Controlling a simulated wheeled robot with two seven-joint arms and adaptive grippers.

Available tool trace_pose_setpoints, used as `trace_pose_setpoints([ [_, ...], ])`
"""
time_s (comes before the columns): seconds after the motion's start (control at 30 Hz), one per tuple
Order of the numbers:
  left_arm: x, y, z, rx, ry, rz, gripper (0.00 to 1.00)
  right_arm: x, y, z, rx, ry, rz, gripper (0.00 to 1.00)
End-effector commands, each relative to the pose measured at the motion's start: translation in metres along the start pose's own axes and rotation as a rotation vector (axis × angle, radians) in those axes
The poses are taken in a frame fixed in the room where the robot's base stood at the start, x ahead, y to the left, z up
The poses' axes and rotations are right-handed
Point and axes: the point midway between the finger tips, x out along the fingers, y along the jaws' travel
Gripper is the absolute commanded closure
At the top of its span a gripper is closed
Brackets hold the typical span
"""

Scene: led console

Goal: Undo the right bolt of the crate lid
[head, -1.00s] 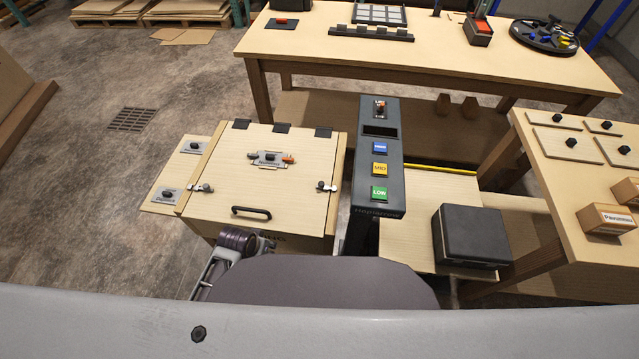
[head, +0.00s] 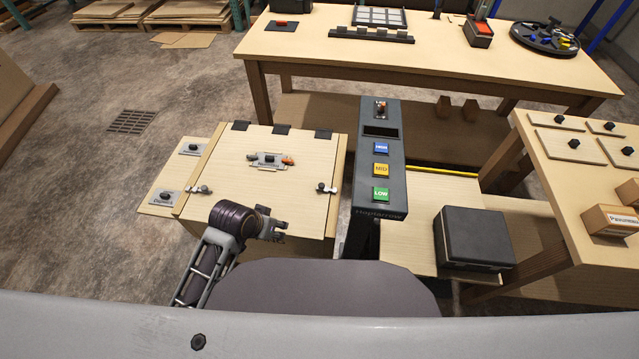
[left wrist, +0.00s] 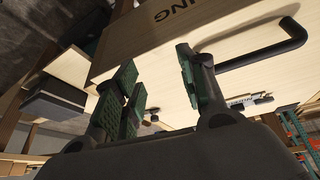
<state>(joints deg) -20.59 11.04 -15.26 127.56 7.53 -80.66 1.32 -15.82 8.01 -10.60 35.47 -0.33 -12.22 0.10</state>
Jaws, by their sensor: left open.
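The crate lid (head: 262,170) is shut and pale wood. The right bolt (head: 327,188) is a small metal bolt with a dark knob at the lid's right edge, in the head view. The left bolt (head: 200,189) sits at the opposite edge. My left gripper (head: 280,231) is over the lid's front part, in front and to the left of the right bolt and apart from it. My right gripper is not in view.
A dark console (head: 379,165) with blue, yellow and green buttons stands just right of the crate. A centre latch plate (head: 268,160) is on the lid. A black box (head: 472,238) is further right. A long table (head: 430,55) stands behind.

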Motion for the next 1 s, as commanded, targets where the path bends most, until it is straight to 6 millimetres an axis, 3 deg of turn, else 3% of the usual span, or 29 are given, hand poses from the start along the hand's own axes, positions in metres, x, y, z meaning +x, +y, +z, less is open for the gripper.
trace_pose_setpoints([
  [0.5,-0.009,0.062,-0.082,0.177,0.109,0.139,0.59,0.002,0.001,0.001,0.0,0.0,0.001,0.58],
  [1.0,-0.019,0.107,-0.13,0.355,0.141,0.229,0.59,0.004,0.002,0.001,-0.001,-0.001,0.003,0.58],
])
